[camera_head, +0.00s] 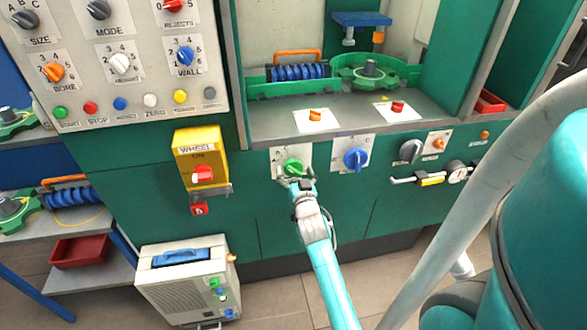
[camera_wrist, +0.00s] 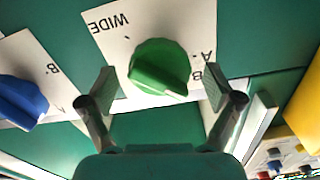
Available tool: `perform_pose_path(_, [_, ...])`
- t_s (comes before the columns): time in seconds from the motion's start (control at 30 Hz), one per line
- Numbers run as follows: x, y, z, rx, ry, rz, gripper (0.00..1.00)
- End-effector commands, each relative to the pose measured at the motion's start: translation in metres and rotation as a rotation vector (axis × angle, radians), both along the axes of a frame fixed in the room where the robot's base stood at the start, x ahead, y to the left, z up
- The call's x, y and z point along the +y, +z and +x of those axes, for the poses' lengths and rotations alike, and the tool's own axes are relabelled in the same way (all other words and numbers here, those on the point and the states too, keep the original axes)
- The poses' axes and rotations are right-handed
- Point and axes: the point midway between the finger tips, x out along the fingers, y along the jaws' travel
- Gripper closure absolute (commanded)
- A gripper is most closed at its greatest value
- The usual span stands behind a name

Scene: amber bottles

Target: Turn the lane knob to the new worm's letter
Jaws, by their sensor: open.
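A green knob (camera_head: 293,167) sits on a white plate on the green machine front. In the wrist view the green knob (camera_wrist: 160,68) is on a plate marked WIDE and A, its pale pointer mark toward the lower right. My gripper (camera_head: 296,181) is at this knob. Its fingers (camera_wrist: 160,86) are spread on either side, apart from it. A blue knob (camera_head: 356,159) is on the plate to the right; it shows at the left in the wrist view (camera_wrist: 20,100), near a letter B. A blue worm (camera_head: 297,73) with an orange handle lies in the machine bay.
A yellow WHEEL box (camera_head: 199,150) with a red switch juts out left of my gripper. A control panel (camera_head: 130,88) with several knobs is at upper left. Another blue worm (camera_head: 72,197) lies on the left shelf. A pale cabinet (camera_head: 185,287) stands on the floor.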

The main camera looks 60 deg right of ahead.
Motion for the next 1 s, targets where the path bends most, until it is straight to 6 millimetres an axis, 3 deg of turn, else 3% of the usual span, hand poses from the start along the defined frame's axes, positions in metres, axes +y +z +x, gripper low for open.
perform_pose_path(0.2, [-0.0126, 0.0003, 0.011, -0.002, 0.001, 0.0, 0.1])
perform_pose_path(0.5, [-0.0141, 0.0002, 0.0121, -0.001, 0.001, 0.001, 0.1])
perform_pose_path(0.57, [-0.014, 0.0002, 0.0121, -0.001, 0.001, 0.001, 0.2])
perform_pose_path(0.77, [-0.0139, 0.0003, 0.0121, -0.001, 0.001, 0.001, 0.7])
perform_pose_path(1.0, [-0.0138, 0.0002, 0.0122, 0.009, 0.001, -0.008, 0.7])
